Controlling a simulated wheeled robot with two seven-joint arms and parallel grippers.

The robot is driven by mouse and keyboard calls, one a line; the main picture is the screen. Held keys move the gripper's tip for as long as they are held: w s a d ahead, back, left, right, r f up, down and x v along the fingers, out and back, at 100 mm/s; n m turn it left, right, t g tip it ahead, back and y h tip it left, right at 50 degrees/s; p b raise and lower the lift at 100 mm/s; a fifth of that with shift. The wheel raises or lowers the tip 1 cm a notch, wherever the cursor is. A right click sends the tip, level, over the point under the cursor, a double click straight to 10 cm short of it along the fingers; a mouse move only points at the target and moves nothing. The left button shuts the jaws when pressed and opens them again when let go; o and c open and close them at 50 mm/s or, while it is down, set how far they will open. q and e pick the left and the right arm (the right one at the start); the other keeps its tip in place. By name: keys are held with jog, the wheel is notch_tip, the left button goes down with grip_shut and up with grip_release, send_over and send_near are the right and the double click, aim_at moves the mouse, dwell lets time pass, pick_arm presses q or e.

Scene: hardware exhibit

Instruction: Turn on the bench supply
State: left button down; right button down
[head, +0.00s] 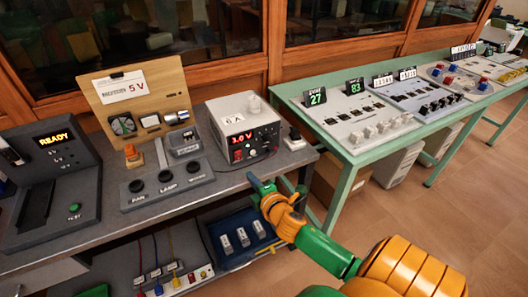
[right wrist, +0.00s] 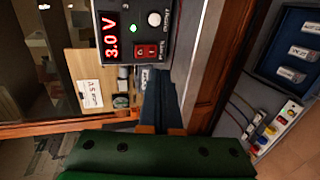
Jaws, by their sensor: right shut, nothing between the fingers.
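The bench supply (head: 243,130) is a white box with a black front panel, standing on the dark bench. Its red display reads 3.0 V and a green light is lit, also in the right wrist view (right wrist: 110,35). A red rocker switch (head: 238,155) sits low on the panel; it also shows in the right wrist view (right wrist: 145,52). A round knob (right wrist: 154,19) is on the panel. My right gripper (head: 253,182) is shut and empty, in front of the bench edge below the supply, apart from the panel. Its blue fingers (right wrist: 155,100) point toward the panel's lower side.
A wooden board (head: 140,95) marked 5 V stands left of the supply, behind a fan and lamp control panel (head: 165,185). A READY console (head: 45,190) is at far left. A green table (head: 330,190) with meter panels stands right. A blue tray (head: 215,255) lies below.

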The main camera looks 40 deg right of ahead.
jog(key=s, duration=0.3)
jog(key=s+a, duration=0.1)
jog(key=s, duration=0.1)
jog(key=shift+s+f+b, duration=0.25)
jog(key=shift+b, duration=0.05)
jog(key=s+a+f+m+g+y, duration=0.1)
jog(key=s+f+m+g, duration=0.3)
jog(key=f, duration=0.7)
jog(key=s+a+f+m+g+y, duration=0.1)
jog(key=s+a+f+m+g, duration=0.15)
jog(key=s+f, duration=0.65)
jog(key=s+a+f+m+g, duration=0.2)
jog(key=s+f+m+g, duration=0.1)
jog(key=s+f, duration=0.4)
jog(key=s+a+f+m+g+y, duration=0.1)
jog(key=s+a+f+m+g, duration=0.2)
jog(key=s+f, duration=0.4)
jog(key=s+g, duration=0.1)
jog(key=s, duration=0.2)
jog(key=shift+a, duration=0.3)
jog(key=shift+m, duration=0.25)
